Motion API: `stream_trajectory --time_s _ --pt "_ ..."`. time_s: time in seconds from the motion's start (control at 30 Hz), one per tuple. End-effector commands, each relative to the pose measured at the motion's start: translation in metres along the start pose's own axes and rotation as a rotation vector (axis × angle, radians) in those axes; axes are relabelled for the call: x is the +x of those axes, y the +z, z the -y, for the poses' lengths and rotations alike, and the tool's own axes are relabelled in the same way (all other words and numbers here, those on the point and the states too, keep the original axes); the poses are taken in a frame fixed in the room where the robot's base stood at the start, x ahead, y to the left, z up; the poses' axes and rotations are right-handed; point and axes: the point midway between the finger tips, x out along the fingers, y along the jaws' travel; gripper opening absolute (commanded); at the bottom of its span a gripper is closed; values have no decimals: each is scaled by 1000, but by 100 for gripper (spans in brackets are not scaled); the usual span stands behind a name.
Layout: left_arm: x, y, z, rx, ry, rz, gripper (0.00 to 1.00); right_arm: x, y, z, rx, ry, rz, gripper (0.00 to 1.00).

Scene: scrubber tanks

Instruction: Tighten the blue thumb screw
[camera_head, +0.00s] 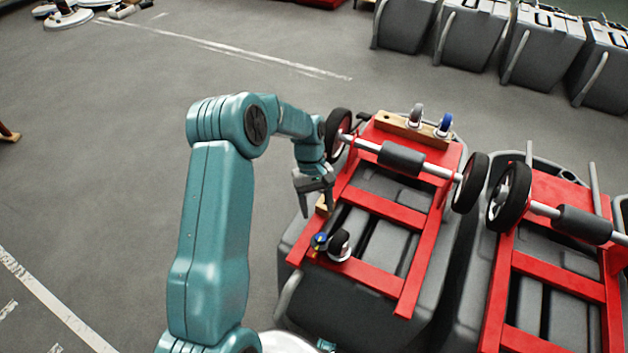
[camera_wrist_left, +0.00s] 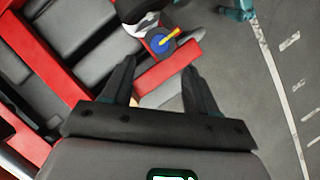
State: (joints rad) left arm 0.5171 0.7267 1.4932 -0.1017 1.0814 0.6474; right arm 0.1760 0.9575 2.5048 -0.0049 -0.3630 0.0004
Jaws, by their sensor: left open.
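The blue thumb screw (camera_head: 319,241) sits on the near left corner of a red frame (camera_head: 375,278), beside a dark caster wheel (camera_head: 340,243). In the left wrist view it is a round blue disc (camera_wrist_left: 157,46) with a yellow bar across it, ahead of the fingertips. My left gripper (camera_head: 316,208) is open and empty, pointing down over the frame's left side, above and behind the screw in the head view. In the left wrist view its two fingers (camera_wrist_left: 159,72) stand apart, with the screw beyond them and not between them. My right gripper is not seen.
The red frame lies on a grey tank (camera_head: 290,250) with an axle and black wheels (camera_head: 468,183). A wooden block (camera_head: 400,130) at its far end carries a grey and a blue caster. A second red-framed tank stands close right (camera_head: 560,290). Open floor lies left (camera_head: 90,170).

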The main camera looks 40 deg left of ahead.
Motion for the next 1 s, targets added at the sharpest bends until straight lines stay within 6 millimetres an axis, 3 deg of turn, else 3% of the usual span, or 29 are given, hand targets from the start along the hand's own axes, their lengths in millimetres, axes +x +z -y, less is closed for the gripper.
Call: stream_trajectory --time_s 0.03,0.2,0.4,1.0 --pt "-16 0 -1 0 3 -4 58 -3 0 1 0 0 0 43" --pt "-53 0 0 0 1 -2 58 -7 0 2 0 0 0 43" --pt "-76 0 0 1 0 -1 58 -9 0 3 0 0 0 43" --pt "-80 0 0 1 -1 1 58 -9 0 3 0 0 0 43"
